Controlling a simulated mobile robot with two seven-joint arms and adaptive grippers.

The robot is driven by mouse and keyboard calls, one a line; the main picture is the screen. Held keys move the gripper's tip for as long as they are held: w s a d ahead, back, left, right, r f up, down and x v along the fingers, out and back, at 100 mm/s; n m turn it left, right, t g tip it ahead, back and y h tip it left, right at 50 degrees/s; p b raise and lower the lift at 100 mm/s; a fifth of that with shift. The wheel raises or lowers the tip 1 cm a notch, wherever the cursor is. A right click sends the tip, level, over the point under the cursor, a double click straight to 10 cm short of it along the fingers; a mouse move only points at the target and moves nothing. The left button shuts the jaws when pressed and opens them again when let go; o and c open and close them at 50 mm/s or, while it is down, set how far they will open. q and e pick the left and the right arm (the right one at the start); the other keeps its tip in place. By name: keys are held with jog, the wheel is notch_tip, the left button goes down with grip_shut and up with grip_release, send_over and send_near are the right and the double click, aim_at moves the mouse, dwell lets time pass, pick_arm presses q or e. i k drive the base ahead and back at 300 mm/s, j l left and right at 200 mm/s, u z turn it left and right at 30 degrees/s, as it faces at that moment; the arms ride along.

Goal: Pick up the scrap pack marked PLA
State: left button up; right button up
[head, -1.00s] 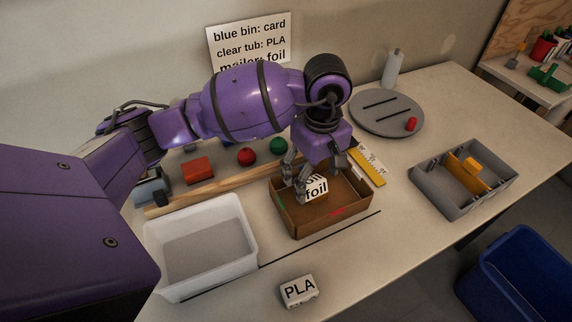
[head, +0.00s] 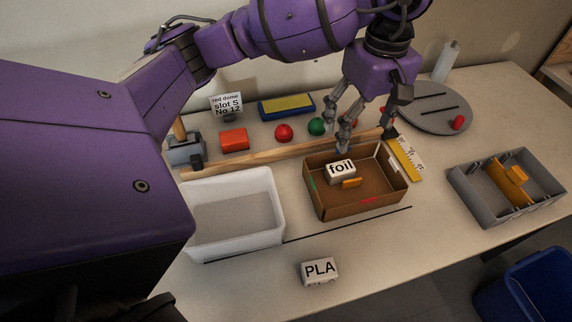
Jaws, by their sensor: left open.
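The scrap pack marked PLA (head: 319,271) is a small pale block. It lies on the table near the front edge, with its label facing up. My left gripper (head: 366,140) is open and empty above the back edge of the brown cardboard box (head: 333,211), well behind the PLA pack. My right gripper is not in view.
A clear white tub (head: 275,232) stands left of the box, and a grey divided tray (head: 481,205) stands at the right. A blue bin (head: 525,285) is below the table's right edge. A wooden bar (head: 270,157) lies behind the tub. The table around the PLA pack is clear.

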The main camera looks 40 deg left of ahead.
aim_at(321, 271)
jog(key=k+l, duration=0.2)
jog(key=k, duration=0.3)
jog(key=k+l, duration=0.2)
jog(key=k, duration=0.25)
jog(key=k+l, duration=0.2)
jog(key=k, duration=0.3)
